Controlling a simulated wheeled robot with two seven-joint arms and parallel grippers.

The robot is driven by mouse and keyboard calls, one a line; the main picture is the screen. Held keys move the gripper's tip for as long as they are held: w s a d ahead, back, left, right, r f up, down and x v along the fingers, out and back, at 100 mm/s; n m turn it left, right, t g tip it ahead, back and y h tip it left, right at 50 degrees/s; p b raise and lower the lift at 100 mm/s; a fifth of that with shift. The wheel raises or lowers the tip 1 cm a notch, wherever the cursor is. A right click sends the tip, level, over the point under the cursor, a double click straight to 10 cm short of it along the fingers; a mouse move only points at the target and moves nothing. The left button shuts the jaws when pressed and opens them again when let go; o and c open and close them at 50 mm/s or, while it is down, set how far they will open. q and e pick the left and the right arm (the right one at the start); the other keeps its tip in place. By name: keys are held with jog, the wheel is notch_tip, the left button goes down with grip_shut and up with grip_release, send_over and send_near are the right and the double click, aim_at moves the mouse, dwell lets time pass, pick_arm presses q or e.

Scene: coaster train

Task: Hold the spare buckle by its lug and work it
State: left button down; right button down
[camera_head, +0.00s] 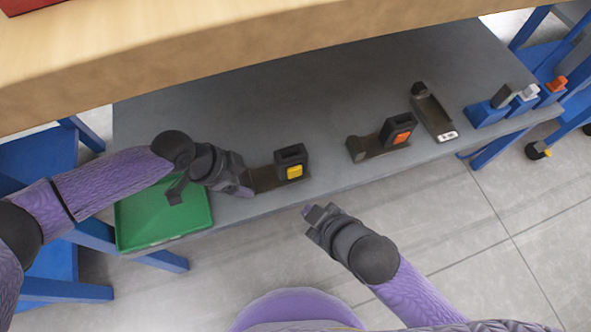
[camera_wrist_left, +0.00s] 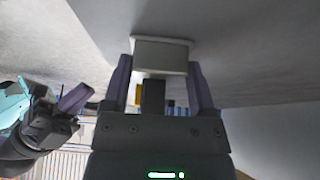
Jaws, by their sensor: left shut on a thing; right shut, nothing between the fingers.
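The buckle with the yellow button (camera_head: 291,161) stands on the grey shelf, its dark housing upright at the right end of a flat dark base. My left gripper (camera_head: 243,186) is at the left end of this base, where the lug is hidden behind the fingers. In the left wrist view its fingers (camera_wrist_left: 160,82) are shut on a pale grey block (camera_wrist_left: 161,55), seemingly the lug. A small yellow patch shows below the block. My right gripper (camera_head: 309,209) is shut and empty, in front of the shelf's edge, below and apart from the buckle.
A green tray (camera_head: 163,222) lies left of my left gripper. A buckle with an orange button (camera_head: 400,137) and a dark bracket with a white end (camera_head: 433,116) stand to the right. Blue blocks (camera_head: 487,113) stand at the shelf's right end. A wooden top (camera_head: 190,52) overhangs the back.

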pick_arm(q)
grip_release()
jog(key=v, duration=0.8)
jog(key=s+d+p, duration=0.4)
jog(key=s+p, duration=0.7)
jog(key=s, duration=0.2)
jog(key=shift+s+f, duration=0.25)
jog(key=shift+f, duration=0.05)
pick_arm(e)
notch_tip(320, 180, up, 14)
jog(key=w+t, duration=0.1)
jog(key=shift+w+f, duration=0.15)
